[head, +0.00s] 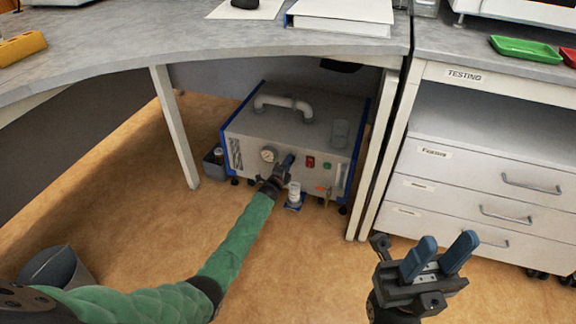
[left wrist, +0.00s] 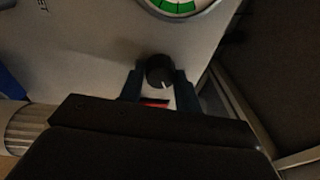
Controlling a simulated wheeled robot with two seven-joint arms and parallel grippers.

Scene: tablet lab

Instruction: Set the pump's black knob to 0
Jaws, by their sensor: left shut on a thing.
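The pump (head: 290,135) is a grey box with blue edges and a pipe handle, standing on the floor under the desk. Its black knob (left wrist: 160,71), with a white pointer line, shows in the left wrist view between my left fingers. The pointer faces down in that view, slightly to the right. A round gauge with a green band (left wrist: 178,4) sits just above it. My left gripper (head: 287,162) is at the pump's front and shut on the knob; in the head view it hides the knob. My right gripper (head: 440,256) is open and empty, right of the pump.
The desk (head: 200,50) overhangs the pump, with a leg (head: 175,128) on the left. A drawer cabinet (head: 470,185) stands to the right. A white bottle (head: 294,193) is on the floor before the pump. Red and green buttons (head: 318,162) are near the gripper.

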